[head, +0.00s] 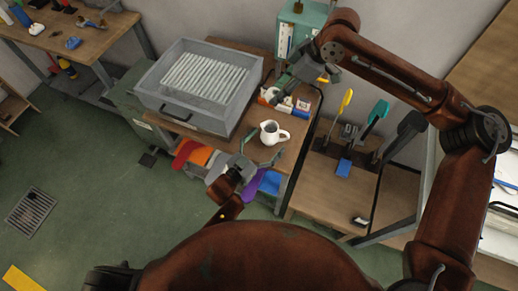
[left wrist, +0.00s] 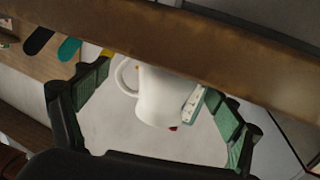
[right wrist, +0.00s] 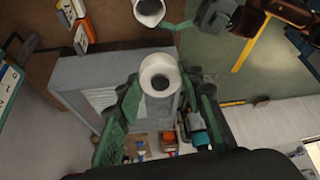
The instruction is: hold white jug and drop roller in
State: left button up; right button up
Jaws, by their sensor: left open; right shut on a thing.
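The white jug (head: 270,133) stands upright on the wooden table near its front right corner. My left gripper (head: 259,152) is open just in front of it. In the left wrist view the jug (left wrist: 163,95), handle to the left, shows between the spread fingers, with no clear grip on it. My right gripper (head: 283,93) is behind the jug and shut on the white roller (right wrist: 160,72), which is seen end-on with a dark hollow. The jug's dark mouth (right wrist: 150,8) shows beyond the roller at the top edge of the right wrist view.
A large grey bin (head: 199,82) with a ribbed inside fills the table's left. A teal cabinet (head: 297,28) stands behind. Coloured items (head: 268,183) sit below the table's front. A brown bench (head: 333,187) with upright tools stands to the right.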

pick_arm(q)
jog(key=shift+x, duration=1.45)
jog(key=shift+c, duration=0.7)
jog(key=c, duration=1.7)
pick_arm(e)
notch_tip(320, 180, down, 13)
jog(key=o, duration=1.3)
jog(key=shift+c, duration=0.2)
jog(key=v, duration=1.2)
